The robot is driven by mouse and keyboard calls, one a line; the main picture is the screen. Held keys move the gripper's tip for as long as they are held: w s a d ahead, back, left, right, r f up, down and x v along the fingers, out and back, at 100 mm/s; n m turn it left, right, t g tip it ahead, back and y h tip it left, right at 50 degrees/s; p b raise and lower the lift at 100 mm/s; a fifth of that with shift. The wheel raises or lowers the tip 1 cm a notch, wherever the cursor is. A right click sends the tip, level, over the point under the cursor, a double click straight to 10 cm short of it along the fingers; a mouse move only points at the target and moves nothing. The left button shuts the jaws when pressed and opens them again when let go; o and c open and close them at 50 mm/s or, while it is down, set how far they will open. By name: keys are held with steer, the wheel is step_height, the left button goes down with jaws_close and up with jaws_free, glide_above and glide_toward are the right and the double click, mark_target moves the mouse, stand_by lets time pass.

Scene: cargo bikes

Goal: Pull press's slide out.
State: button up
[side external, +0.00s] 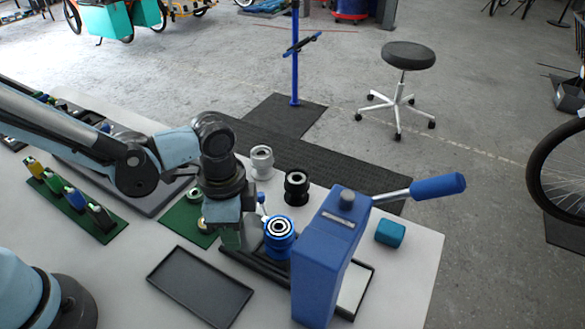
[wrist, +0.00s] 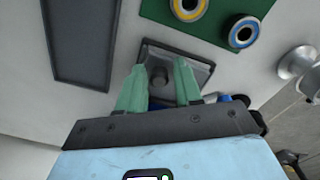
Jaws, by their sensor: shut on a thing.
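The blue press (side external: 325,255) stands at the right end of the table, with a lever ending in a blue handle (side external: 437,187). Its dark slide (side external: 250,264) runs along the table from under the press towards my gripper (side external: 232,240). In the wrist view the slide's end plate (wrist: 165,56) has a round dark knob (wrist: 159,77). The two green fingers of my gripper (wrist: 158,84) are shut on this knob, one at each side. A blue ringed hub (side external: 279,229) stands by the press, just right of my gripper; its lower part is partly hidden.
An empty dark tray (side external: 200,287) lies left of the slide. A green mat (side external: 188,219) with ring parts lies behind. A white hub (side external: 262,162), a black hub (side external: 296,187) and a teal block (side external: 390,233) stand around. Table between tray and green tool rack (side external: 75,205) is clear.

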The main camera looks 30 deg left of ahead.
steer(key=o, duration=0.5)
steer(key=shift+a+f, duration=0.1)
steer(key=shift+f, duration=0.05)
steer(key=shift+r, duration=3.8)
steer(key=a+r+n+t, duration=0.1)
steer(key=a+n+t, duration=0.1)
steer(key=a+n, duration=0.2)
steer(key=a+r+n+t, duration=0.2)
steer(key=a+n, duration=0.2)
steer(key=a, duration=0.2)
steer(key=a+r+n+t, duration=0.1)
steer(key=a+n+t, duration=0.2)
steer(key=a, duration=0.3)
steer(key=shift+r+n, duration=0.15)
steer(key=shift+n, duration=0.35)
